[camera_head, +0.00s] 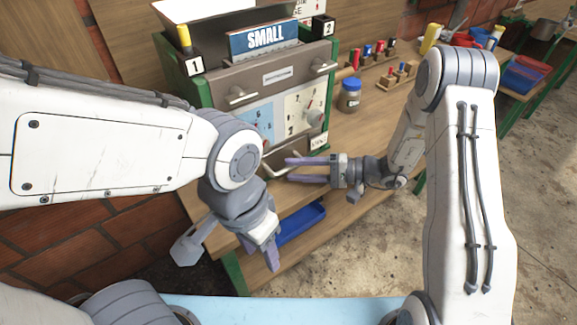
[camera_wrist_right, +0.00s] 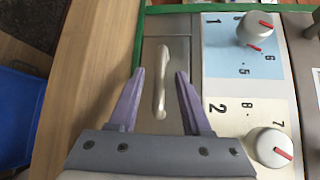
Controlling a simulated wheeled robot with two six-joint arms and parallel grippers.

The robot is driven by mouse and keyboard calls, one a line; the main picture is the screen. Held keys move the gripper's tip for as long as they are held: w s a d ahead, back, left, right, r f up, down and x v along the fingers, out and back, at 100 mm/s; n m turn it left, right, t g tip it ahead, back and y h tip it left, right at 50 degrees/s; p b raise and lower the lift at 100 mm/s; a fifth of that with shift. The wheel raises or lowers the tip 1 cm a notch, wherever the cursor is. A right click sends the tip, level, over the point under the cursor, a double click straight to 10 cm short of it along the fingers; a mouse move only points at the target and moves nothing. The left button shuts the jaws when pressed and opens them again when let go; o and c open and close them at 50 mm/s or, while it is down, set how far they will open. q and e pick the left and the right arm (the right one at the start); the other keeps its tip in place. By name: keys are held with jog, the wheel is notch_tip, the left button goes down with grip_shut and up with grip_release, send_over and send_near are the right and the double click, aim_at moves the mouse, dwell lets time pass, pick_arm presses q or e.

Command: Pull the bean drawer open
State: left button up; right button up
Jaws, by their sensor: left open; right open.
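The grey machine (camera_head: 262,78) with a "SMALL" sign stands on the wooden bench. A pale bar handle (camera_wrist_right: 160,85) sits on a plain grey front panel (camera_wrist_right: 178,50) beside the dial plate; I take this as the bean drawer, and it looks shut. In the head view the handle (camera_head: 265,170) shows low on the machine, partly hidden by my left arm. My right gripper (camera_head: 290,169) is open, its purple fingers pointing at the handle; in the right wrist view (camera_wrist_right: 160,74) they lie on either side of it, contact unclear. My left gripper (camera_head: 270,255) is open and empty, below the bench edge.
Two dials (camera_wrist_right: 258,28) with red pointers sit beside the panel. Two more handles (camera_head: 240,95) are on the upper front. A jar (camera_head: 349,95) and small coloured items stand right of the machine. A blue tray (camera_head: 300,222) sits on the lower shelf.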

jog(key=shift+w+a+f, duration=0.1)
jog(key=shift+a, duration=0.6)
jog(key=shift+w+a+f, duration=0.1)
jog(key=shift+a, duration=0.55)
grip_shut()
jog(key=shift+w, duration=0.1)
dwell(0.3)
